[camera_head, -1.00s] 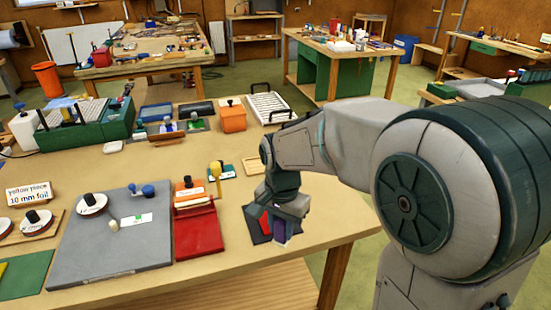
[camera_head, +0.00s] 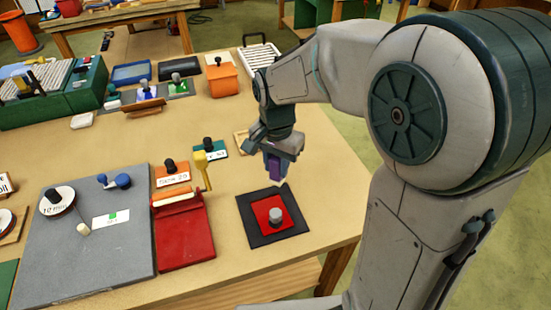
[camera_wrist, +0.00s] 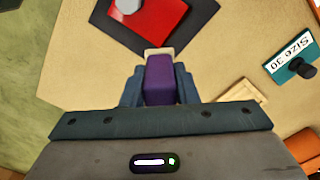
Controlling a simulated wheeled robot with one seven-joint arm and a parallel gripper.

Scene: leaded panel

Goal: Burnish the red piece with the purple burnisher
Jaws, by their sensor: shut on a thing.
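The red piece (camera_head: 268,215) lies flat on a dark square mat (camera_head: 254,233) near the table's right front, with a grey knob (camera_head: 275,215) standing on it. It also shows at the top of the wrist view (camera_wrist: 165,22). My gripper (camera_head: 276,160) is shut on the purple burnisher (camera_head: 275,168), which points down with a pale tip. In the wrist view the burnisher (camera_wrist: 160,80) sits between the fingers, its tip close to the mat's edge in the picture. The burnisher is above the table, behind the mat, and appears apart from the red piece.
A grey board (camera_head: 85,260) lies further left. A green "Size 30" block (camera_head: 216,149) and a small wooden frame (camera_head: 241,142) are behind. Bare table surrounds the mat.

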